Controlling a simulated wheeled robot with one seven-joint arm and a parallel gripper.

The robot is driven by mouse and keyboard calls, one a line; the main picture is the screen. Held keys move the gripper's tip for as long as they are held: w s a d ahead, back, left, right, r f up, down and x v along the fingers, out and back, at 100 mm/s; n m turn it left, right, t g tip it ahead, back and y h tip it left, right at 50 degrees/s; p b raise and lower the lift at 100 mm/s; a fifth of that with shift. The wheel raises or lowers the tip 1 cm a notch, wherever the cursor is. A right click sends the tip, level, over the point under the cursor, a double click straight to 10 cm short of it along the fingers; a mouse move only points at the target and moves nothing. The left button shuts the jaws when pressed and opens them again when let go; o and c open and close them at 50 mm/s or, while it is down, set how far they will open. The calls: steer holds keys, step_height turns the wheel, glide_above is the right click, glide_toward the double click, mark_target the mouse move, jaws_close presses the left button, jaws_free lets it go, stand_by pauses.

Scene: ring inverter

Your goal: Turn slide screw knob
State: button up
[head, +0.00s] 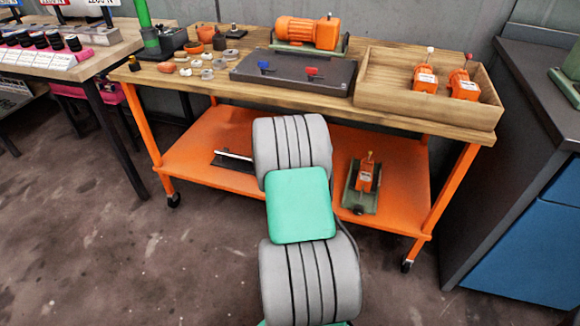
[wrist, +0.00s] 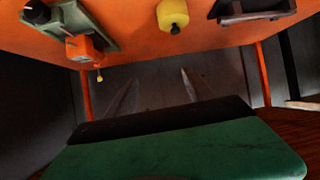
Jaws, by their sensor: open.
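A green slide base (head: 352,202) with an orange unit (head: 366,174) on it sits on the right of the lower shelf. A dark round knob (head: 358,209) shows at its near end. The wrist view shows the base (wrist: 88,22), a black knob (wrist: 37,12) on its end and the orange unit (wrist: 84,48) at the upper left. My gripper (wrist: 158,92) is open, with two thin dark fingers apart and nothing visible between them. It is apart from the slide in that picture. In the head view my arm hides my gripper.
The orange lower shelf (head: 205,166) also holds a dark item with a silver rod (head: 234,154). The wrist view shows a yellow rounded object (wrist: 172,15) and an orange leg (wrist: 262,75). The bench top (head: 205,89) bears a motor (head: 308,32) and a wooden tray (head: 428,106).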

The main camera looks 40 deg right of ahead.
steer(key=shift+n+y, duration=0.5)
steer(key=shift+y, duration=0.1)
steer(key=a+r, duration=0.1)
steer(key=w+a+r, duration=0.1)
steer(key=a, duration=0.1)
steer(key=w+a+r, duration=0.1)
steer(key=shift+a+r+p, duration=0.1)
steer(key=shift+a+p, duration=0.1)
steer(key=shift+p, duration=0.1)
steer(key=shift+w, duration=0.1)
